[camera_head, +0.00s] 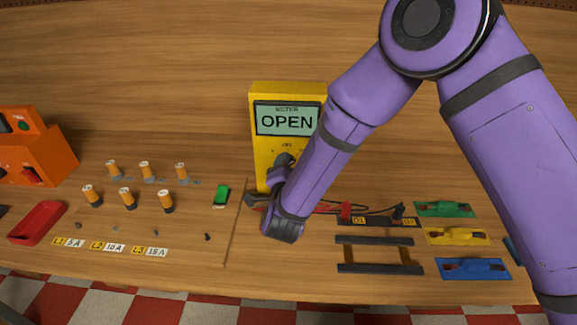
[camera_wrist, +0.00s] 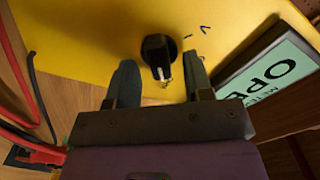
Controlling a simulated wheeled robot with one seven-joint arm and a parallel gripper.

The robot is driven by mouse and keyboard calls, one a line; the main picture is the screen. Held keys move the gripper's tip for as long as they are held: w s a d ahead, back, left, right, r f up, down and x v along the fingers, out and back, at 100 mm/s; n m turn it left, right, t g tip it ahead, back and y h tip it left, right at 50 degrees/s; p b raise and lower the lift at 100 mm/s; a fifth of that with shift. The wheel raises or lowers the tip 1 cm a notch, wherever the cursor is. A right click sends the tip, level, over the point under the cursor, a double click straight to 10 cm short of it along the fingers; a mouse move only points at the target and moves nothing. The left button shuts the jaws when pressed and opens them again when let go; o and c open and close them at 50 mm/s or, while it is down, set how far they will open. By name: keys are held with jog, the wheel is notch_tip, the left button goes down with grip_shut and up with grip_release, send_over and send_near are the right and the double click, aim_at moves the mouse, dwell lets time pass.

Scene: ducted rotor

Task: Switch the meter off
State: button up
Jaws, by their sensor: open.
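The yellow meter (camera_head: 261,150) stands upright at the back of the bench, its screen (camera_head: 287,119) reading OPEN. Its yellow face (camera_wrist: 90,40) fills much of the wrist view, with part of the screen (camera_wrist: 275,65) at right. The black dial knob (camera_wrist: 158,52) sits on that face with a pale pointer mark. In the head view the knob (camera_head: 283,160) is partly covered by my arm. My gripper (camera_wrist: 162,82) is open, its two dark fingers on either side of the knob, with gaps visible. Whether the fingers touch the meter face cannot be told.
Red and black leads (camera_wrist: 25,95) run beside the meter. Left are orange-topped cylinders (camera_head: 126,198), a green-topped item (camera_head: 221,195), a red tray (camera_head: 37,222) and an orange box (camera_head: 35,150). Right are green, yellow and blue plates (camera_head: 458,237) and a dark-railed frame (camera_head: 375,240).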

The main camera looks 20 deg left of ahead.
jog(key=shift+w, duration=0.2)
grip_shut()
jog(key=shift+n, duration=0.3)
jog(key=n, duration=1)
jog(key=shift+s+a+r, duration=0.1)
jog(key=shift+a, duration=0.15)
jog(key=shift+n, duration=0.3)
